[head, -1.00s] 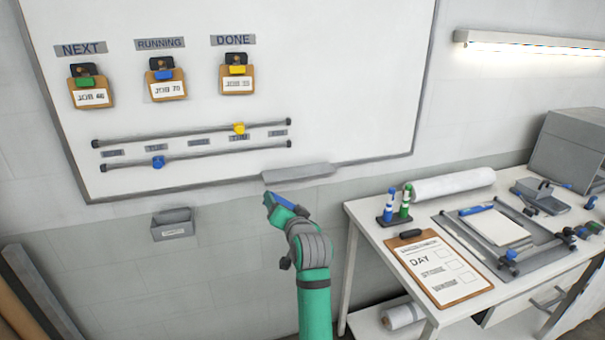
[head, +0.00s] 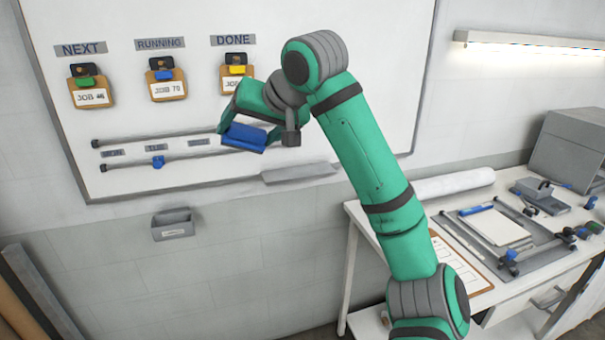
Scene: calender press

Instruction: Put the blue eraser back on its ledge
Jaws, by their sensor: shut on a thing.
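The blue eraser (head: 244,138) is held in front of the whiteboard, left of and higher in the picture than the ledge. My gripper (head: 248,131) is shut on it, with a green finger showing at each side. The ledge (head: 299,173) is a narrow grey tray at the whiteboard's bottom edge; its visible part looks empty. The eraser is apart from the ledge in the picture. Its distance from the board cannot be told.
The whiteboard (head: 350,30) carries job clipboards and two rails (head: 120,167), partly hidden by my arm. A small grey bin (head: 173,224) hangs below. The workbench (head: 360,222) at the right holds a paper roll (head: 450,184) and tools.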

